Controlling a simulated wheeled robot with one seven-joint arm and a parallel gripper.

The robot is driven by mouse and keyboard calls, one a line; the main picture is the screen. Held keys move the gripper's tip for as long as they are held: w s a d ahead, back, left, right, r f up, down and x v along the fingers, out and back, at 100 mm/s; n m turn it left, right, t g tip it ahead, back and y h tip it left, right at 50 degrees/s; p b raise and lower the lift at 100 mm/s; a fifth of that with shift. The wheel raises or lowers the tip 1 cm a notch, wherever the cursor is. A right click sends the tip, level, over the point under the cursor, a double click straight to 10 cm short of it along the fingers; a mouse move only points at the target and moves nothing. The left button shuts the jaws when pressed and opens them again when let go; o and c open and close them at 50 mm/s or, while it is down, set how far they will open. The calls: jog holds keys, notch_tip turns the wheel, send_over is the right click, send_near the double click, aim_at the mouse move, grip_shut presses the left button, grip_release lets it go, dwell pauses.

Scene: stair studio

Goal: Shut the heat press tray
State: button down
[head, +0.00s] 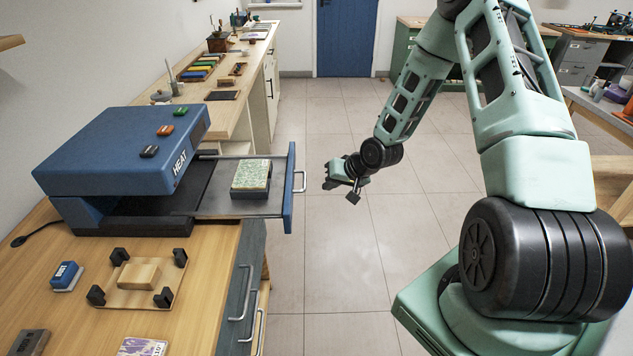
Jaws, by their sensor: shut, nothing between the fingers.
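The blue heat press (122,150) stands on the wooden bench at the left, marked HEAT, with buttons on top. Its tray (213,205) is pulled out to the right, past the bench edge. The tray has a blue front panel (289,190) with a silver handle (300,181). A block with a green speckled top (251,177) lies on the tray. My gripper (336,185) is shut and empty, in the air just right of the handle, with a small gap between them in the picture.
On the bench (205,280) in front of the press are a wooden jig (138,278) with black corner posts and a blue block (66,276). Drawer handles (240,292) stick out below the bench edge. The tiled floor (335,270) right of the bench is clear.

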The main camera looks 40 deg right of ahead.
aim_at(223, 187)
jog(key=a, duration=0.1)
jog(key=w+a+p, duration=0.1)
jog(key=w+a, duration=0.1)
jog(key=shift+w+a+r, duration=0.15)
jog(key=shift+a+r, duration=0.05)
jog(key=shift+r, duration=0.1)
jog(key=shift+a, duration=0.1)
jog(key=w+a+b, duration=0.2)
jog(key=w+a, duration=0.2)
jog(key=a, duration=0.2)
jog(key=w+a+b, duration=0.2)
jog(key=w+a, duration=0.2)
jog(key=a, duration=0.2)
jog(key=w+a+b, duration=0.2)
jog(key=w+a, duration=0.3)
jog(key=a, duration=0.2)
jog(key=shift+w+a, duration=0.35)
jog(key=shift+a, duration=0.25)
jog(key=shift+a+r, duration=0.1)
